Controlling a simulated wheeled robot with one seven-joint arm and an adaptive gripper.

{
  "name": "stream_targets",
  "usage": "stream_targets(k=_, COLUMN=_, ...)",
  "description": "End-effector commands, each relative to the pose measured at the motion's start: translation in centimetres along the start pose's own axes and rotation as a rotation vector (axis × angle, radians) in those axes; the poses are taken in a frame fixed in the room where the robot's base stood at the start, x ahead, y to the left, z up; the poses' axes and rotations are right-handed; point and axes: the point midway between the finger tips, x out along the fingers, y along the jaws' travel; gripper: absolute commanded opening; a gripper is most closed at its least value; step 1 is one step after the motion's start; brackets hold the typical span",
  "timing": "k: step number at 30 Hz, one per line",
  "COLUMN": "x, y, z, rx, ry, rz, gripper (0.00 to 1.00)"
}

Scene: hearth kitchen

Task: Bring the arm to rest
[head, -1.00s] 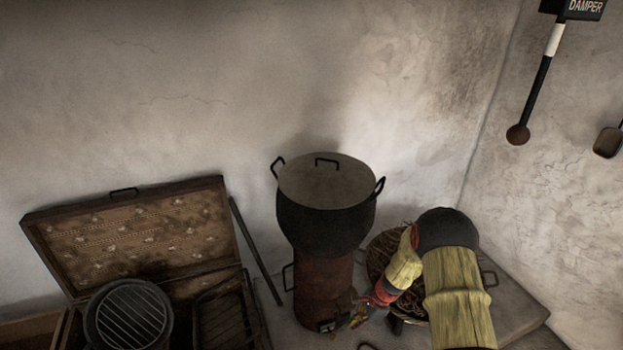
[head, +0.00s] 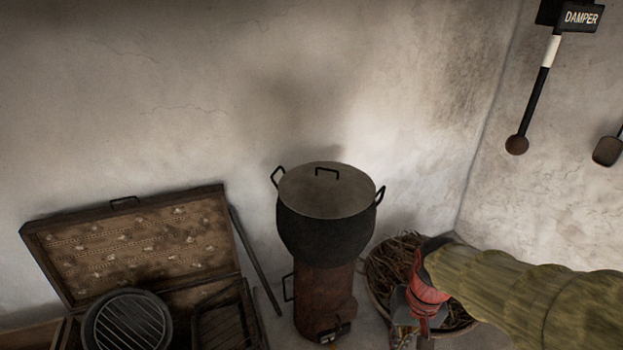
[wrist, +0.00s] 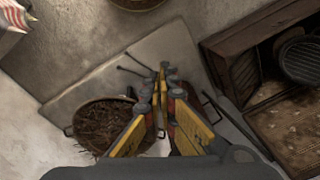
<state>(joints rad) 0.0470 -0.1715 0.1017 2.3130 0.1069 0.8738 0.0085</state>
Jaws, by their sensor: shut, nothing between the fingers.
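My gripper (wrist: 163,75) is shut with nothing between its yellow and grey fingers, which meet at the tips in the wrist view. In the head view my gripper (head: 403,336) hangs at the lower edge, in front of the twig basket and right of the stove; its tips are hard to make out there. My arm (head: 530,295) comes in from the right and covers part of the basket.
A lidded dark pot (head: 325,225) stands on a rusty stove (head: 323,295). A basket of twigs (head: 385,262) is right of it. An open case (head: 135,245) holding a round grill (head: 127,322) is at left. A damper lever (head: 534,100) hangs on the right wall.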

Motion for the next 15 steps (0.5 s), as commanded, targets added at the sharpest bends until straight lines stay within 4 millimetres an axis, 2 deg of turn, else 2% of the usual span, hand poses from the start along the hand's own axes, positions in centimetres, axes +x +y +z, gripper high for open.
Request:
stream_targets(k=1, x=-1.4, y=0.2, z=1.0, rx=-0.025, ry=0.033, rz=0.013, gripper=0.0)
stream_targets(k=6, x=-4.9, y=1.1, z=4.1, rx=-0.083, ry=0.136, rz=0.053, gripper=0.0)
stream_targets(k=15, x=-10.8, y=0.9, z=7.0, rx=-0.127, ry=0.369, rz=0.061, gripper=0.0)
